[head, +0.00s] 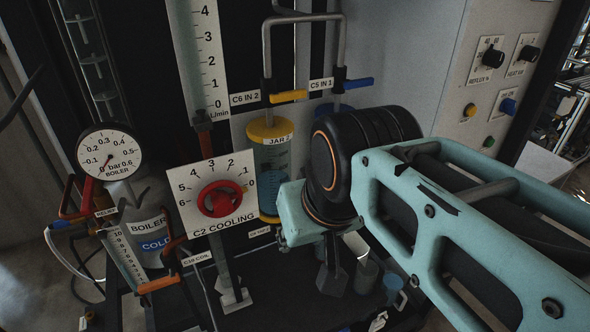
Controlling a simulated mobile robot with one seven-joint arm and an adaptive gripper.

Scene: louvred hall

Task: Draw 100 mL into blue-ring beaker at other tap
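My gripper (332,277) points down below the arm's wrist, low at the centre of the head view. Its fingers are small and dark here, and I cannot tell whether they are open or hold anything. A glass-like beaker (365,277) stands on the dark shelf just right of the gripper, and a small bluish vessel (393,286) is beside it. I cannot make out a blue ring or any level marks. The yellow-capped jar labelled JAR 2 (271,165) holds bluish liquid. A blue-topped jar (326,109) behind is mostly hidden by my wrist. The outlet taps are not clearly visible.
Inlet valves with a yellow handle (288,96) and a blue handle (357,84) sit above the jars. The red C2 COOLING knob (220,198), pressure gauge (109,160) and BOILER vessel (147,232) crowd the left. A control panel (492,61) stands upper right.

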